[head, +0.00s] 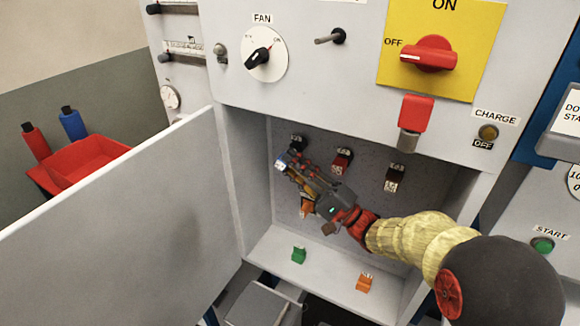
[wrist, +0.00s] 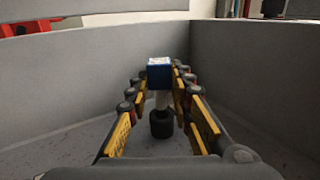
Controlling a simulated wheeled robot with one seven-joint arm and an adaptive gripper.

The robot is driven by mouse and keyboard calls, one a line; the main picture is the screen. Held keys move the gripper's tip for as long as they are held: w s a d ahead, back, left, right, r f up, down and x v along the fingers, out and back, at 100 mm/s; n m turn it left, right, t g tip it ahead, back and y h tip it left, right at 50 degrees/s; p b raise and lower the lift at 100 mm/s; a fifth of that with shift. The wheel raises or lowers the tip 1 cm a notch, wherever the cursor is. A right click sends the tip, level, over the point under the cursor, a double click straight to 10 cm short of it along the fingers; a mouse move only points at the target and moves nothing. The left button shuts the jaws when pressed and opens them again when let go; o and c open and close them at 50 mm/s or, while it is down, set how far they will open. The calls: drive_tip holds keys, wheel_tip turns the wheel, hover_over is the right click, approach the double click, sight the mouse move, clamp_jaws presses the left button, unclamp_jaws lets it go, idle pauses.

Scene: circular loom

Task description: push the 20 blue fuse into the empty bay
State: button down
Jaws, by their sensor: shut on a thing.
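The blue fuse (wrist: 159,74) is held between the fingertips of my gripper (wrist: 160,90) in the wrist view. It has a pale top and a pale stem below. A black bay (wrist: 161,125) shows between the fingers, in line with the stem; I cannot tell whether they touch. In the head view my gripper (head: 283,165) is inside the open cabinet, near the upper-left black bay (head: 297,142), which shows no coloured fuse. Only a small bluish-white bit of the fuse shows there, at the fingertips.
A red fuse (head: 342,160) and a pale-labelled one (head: 394,178) sit in other bays. An orange fuse (head: 306,208) is partly behind my gripper. A green fuse (head: 299,255) and another orange fuse (head: 365,283) stand on the ledge. The open door (head: 120,225) blocks the left.

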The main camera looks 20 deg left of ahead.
drive_tip(key=shift+w, duration=0.25)
drive_tip(key=shift+w, duration=0.35)
drive_tip(key=shift+w+d, duration=0.1)
drive_tip(key=shift+w, duration=0.15)
